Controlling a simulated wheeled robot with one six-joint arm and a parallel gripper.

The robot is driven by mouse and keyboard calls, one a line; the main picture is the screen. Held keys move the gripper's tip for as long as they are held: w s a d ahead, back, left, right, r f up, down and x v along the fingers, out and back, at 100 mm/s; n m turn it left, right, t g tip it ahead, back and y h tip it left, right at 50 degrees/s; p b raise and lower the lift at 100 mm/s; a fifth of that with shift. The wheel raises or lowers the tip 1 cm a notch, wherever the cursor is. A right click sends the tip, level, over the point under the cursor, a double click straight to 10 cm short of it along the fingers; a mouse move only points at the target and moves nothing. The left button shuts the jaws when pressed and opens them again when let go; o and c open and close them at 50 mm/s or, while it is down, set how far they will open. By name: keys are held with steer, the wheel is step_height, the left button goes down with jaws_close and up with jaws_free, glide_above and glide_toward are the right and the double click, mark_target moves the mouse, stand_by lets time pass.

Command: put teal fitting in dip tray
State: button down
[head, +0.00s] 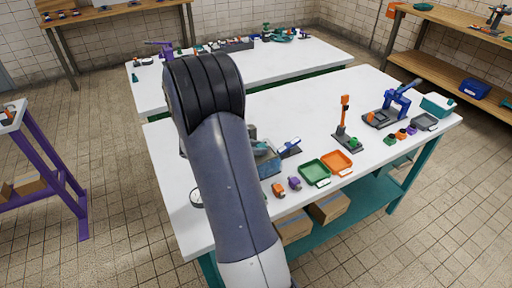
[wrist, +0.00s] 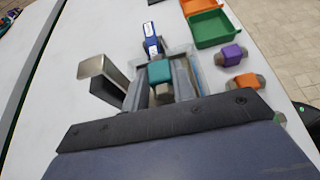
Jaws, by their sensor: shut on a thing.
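The teal fitting (wrist: 159,70) is a teal block with a pale end, between the fingers of my gripper (wrist: 160,84). My gripper is shut on it. Around and below them in the wrist view is a grey, open-topped container with bluish walls (wrist: 196,72). Its outer side also shows in the head view (head: 269,166), right of my arm. I cannot tell whether the fitting touches its bottom. A green tray (head: 315,173) and an orange tray (head: 336,162) lie to its right. No readable label shows which is the dip tray. My arm hides the gripper and fitting in the head view.
An orange fitting (head: 278,189) and a purple fitting (head: 294,183) lie near the table's front edge. A blue-and-white object (head: 290,148) lies behind the container. An orange-topped stand (head: 345,120) and a blue press (head: 394,103) stand farther right. The table's left part is largely clear.

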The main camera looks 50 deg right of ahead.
steer(key=shift+f, duration=0.1)
steer(key=shift+f, duration=0.15)
steer(key=c, duration=1.5)
jaws_free()
steer(key=shift+o, duration=0.2)
steer(key=shift+r, duration=0.25)
steer(key=shift+w+a+r, duration=0.15)
steer(key=shift+a, duration=0.05)
steer(key=v, duration=1.1)
steer(key=shift+a, duration=0.3)
